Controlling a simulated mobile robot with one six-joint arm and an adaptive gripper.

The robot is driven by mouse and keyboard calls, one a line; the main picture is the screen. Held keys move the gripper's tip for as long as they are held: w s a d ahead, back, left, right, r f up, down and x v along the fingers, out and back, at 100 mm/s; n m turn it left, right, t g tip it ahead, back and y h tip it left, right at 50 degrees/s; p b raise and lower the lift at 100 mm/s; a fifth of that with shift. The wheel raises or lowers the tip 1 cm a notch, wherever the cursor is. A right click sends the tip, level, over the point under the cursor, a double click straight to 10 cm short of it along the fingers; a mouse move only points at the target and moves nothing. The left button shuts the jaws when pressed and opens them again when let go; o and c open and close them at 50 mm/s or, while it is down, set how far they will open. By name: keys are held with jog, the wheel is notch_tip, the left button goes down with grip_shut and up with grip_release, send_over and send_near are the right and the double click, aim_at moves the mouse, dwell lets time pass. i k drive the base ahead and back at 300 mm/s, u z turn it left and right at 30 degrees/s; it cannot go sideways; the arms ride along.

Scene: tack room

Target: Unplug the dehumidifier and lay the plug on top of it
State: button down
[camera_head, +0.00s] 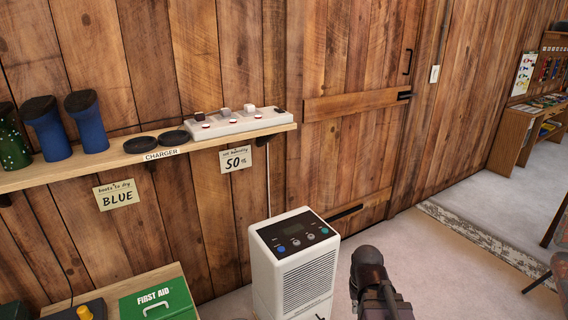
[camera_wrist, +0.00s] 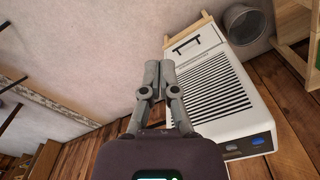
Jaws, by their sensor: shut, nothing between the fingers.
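The white dehumidifier (camera_head: 295,275) stands on the floor against the plank wall, with a dark control panel on its top. It also shows tilted in the wrist view (camera_wrist: 235,118). A white power strip (camera_head: 270,116) lies on the shelf above it. A brown plug (camera_head: 199,115), a dark plug (camera_head: 224,111) and a pale plug (camera_head: 249,107) sit in the strip. A pale cord (camera_head: 268,180) hangs from the shelf towards the dehumidifier; which plug it joins is unclear. My gripper (camera_wrist: 160,70) is shut and empty, in front of the dehumidifier's grille in the wrist view.
A green first aid box (camera_head: 158,300) stands at lower left. Open floor (camera_head: 420,260) lies right of the dehumidifier. A grey bucket-like container (camera_wrist: 247,25) is near it.

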aim_at(250, 108)
jog(key=u, duration=0.2)
jog(key=i, duration=1.05)
jog(key=u, duration=0.55)
